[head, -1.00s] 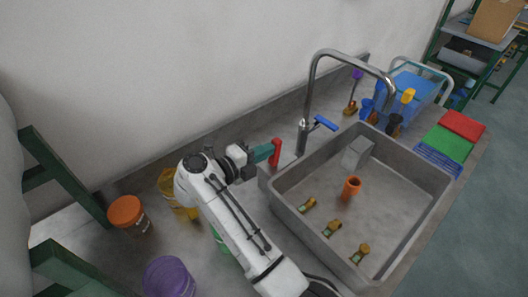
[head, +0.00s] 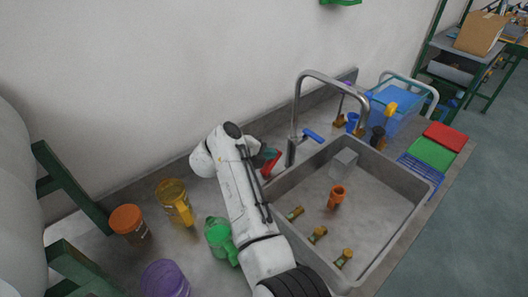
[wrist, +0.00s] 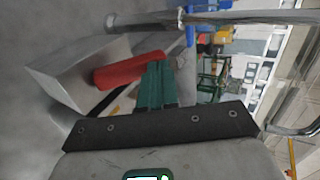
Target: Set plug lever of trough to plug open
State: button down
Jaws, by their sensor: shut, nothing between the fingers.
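The trough is a grey metal sink basin (head: 283,191) set in the counter. A red lever (head: 271,163) stands at its near-left back corner and looks slanted; I take it for the plug lever. In the wrist view the red lever (wrist: 130,68) lies just left of my gripper's teal fingers, beside a grey block-like edge. My gripper (wrist: 155,80) is shut and empty, close to the lever; I cannot tell whether they touch. In the head view my white arm mostly hides the gripper, with a bit of teal showing beside the lever.
A tall curved faucet (head: 295,115) with a blue handle (head: 313,135) stands behind the basin. An orange cup (head: 337,196) and several brass fittings lie inside it. A green jug (head: 219,238), yellow jug (head: 174,200), orange-lidded jar (head: 129,222) and purple container (head: 165,279) stand left of my arm.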

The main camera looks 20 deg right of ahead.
jog(key=shift+w+d, duration=0.1)
jog(key=shift+d, duration=0.25)
jog(key=shift+d+f, duration=0.1)
dwell(0.4)
jog(key=shift+f, duration=0.1)
